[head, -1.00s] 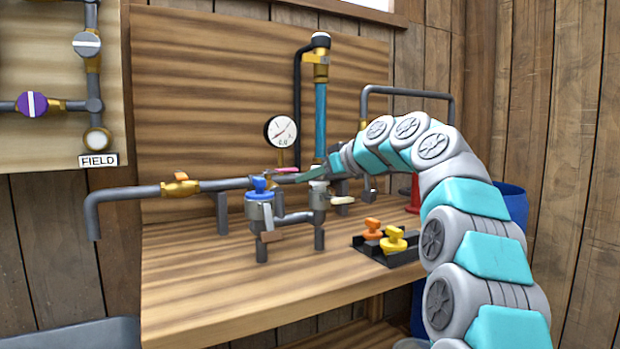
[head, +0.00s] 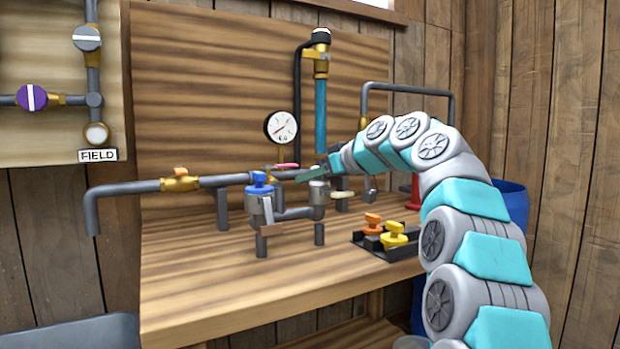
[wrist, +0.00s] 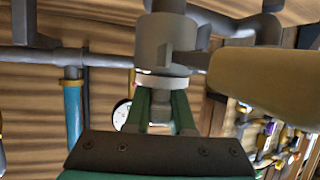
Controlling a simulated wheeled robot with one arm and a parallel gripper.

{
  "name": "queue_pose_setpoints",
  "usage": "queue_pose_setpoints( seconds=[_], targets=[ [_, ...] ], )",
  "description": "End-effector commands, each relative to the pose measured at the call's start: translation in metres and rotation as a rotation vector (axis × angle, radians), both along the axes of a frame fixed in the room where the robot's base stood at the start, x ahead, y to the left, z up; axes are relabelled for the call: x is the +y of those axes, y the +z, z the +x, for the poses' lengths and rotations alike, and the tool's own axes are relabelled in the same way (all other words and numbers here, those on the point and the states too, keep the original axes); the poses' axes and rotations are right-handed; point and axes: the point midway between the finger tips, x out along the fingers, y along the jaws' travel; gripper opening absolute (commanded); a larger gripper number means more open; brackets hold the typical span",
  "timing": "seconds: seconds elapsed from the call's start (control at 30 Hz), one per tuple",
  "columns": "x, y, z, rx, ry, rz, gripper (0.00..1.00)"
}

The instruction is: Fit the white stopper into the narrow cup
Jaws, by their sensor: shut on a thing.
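The narrow cup (head: 318,197) is a grey upright cup on the pipework of the bench. It also shows large in the wrist view (wrist: 164,46). The white stopper (wrist: 163,82) is at the cup's mouth, in line with it, its pale rim showing against the grey cup. My gripper (wrist: 162,95), with green fingers, is shut on the stopper. In the head view my gripper (head: 312,174) is just above the narrow cup and hides most of the stopper. How deep the stopper sits is hard to tell.
A gauge (head: 281,127) and blue-green tube (head: 320,118) rise behind. A black tray (head: 378,248) holds orange and yellow stoppers (head: 393,236). The front left of the bench (head: 200,290) is clear.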

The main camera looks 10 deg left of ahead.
Motion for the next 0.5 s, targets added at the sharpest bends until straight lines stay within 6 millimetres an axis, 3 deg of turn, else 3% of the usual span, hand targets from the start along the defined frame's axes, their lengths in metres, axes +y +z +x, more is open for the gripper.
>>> queue_pose_setpoints(
  seconds=[0.03,0.33,0.5],
  targets=[
    [0.0000,0.0002,0.0000,0.000,0.000,0.000,0.23],
    [0.0000,0.0002,0.0000,0.000,0.000,0.000,0.57],
    [0.0000,0.0001,0.0000,0.000,0.000,0.000,0.57]
  ],
)
